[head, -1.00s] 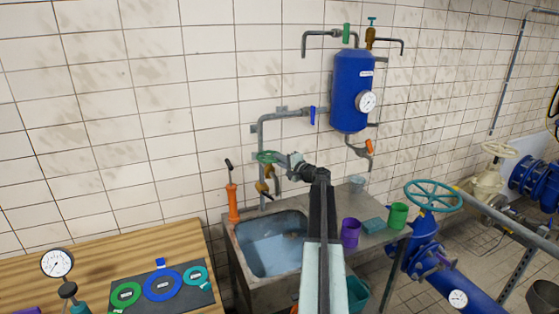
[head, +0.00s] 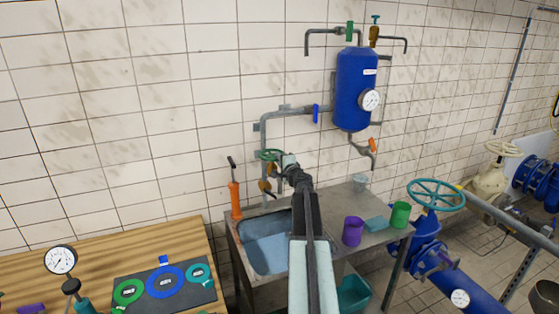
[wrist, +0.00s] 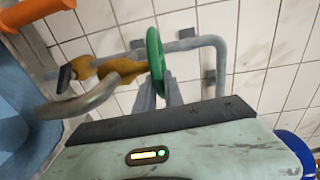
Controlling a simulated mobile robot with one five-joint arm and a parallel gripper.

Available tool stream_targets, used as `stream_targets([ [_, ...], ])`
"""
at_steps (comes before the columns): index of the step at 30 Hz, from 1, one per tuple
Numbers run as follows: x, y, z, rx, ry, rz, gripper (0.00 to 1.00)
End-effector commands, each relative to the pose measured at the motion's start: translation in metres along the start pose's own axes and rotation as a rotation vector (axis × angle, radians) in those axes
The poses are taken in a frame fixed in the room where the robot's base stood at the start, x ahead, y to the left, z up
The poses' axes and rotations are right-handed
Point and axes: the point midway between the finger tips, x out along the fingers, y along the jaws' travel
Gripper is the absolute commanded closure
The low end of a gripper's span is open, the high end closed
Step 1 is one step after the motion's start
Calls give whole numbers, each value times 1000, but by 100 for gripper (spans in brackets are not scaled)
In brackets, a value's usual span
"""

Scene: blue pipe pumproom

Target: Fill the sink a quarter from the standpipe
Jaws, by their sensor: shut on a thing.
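The standpipe is a grey wall pipe (head: 262,140) with a brass tap body (head: 265,186) and a green handwheel (head: 268,154). It stands behind the sink. In the wrist view the green handwheel (wrist: 156,62) is edge-on, with the brass body (wrist: 112,68) and curved grey spout (wrist: 78,106) to its left. My gripper (wrist: 158,90) is shut on the handwheel's rim; in the head view its tip (head: 288,161) is at the wheel's right side. The steel sink (head: 238,258) has a bluish basin interior (head: 266,248); my arm hides its right part.
An orange hand pump (head: 235,198) stands at the sink's left rear corner. Purple (head: 353,232) and green (head: 400,215) cups stand on the drainboard right of the sink. A blue tank (head: 354,90) hangs above. A wooden bench (head: 110,255) is at left.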

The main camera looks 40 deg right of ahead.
Motion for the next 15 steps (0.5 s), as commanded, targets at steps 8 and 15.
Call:
stream_targets([
  [8,0,1,2,0,-5,1,66],
  [15,-1,0,1,0,-3,0,66],
])
